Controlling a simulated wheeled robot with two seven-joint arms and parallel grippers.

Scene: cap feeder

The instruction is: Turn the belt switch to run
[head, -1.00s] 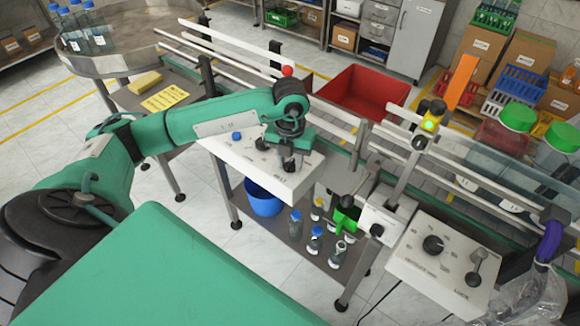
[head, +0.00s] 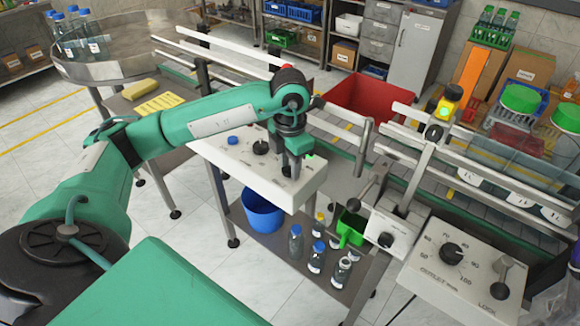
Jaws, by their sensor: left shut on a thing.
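My left gripper (head: 294,168) points down at the right part of the white control panel (head: 240,168). It is shut on a control there, taken as the belt switch. The fingers hide most of that switch, so its setting cannot be read. A blue button (head: 233,140) and a black knob (head: 260,147) stand on the panel to the left of the gripper. A small green spot (head: 311,156) shows just right of the gripper. My right gripper is not in view.
A second panel (head: 465,275) with a dial (head: 451,253) and a lock lever (head: 501,283) stands at the lower right. A lamp (head: 443,108) on a post rises behind. Bottles and a blue bucket (head: 262,212) sit on the shelf below. Conveyor rails (head: 345,115) run behind the panel.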

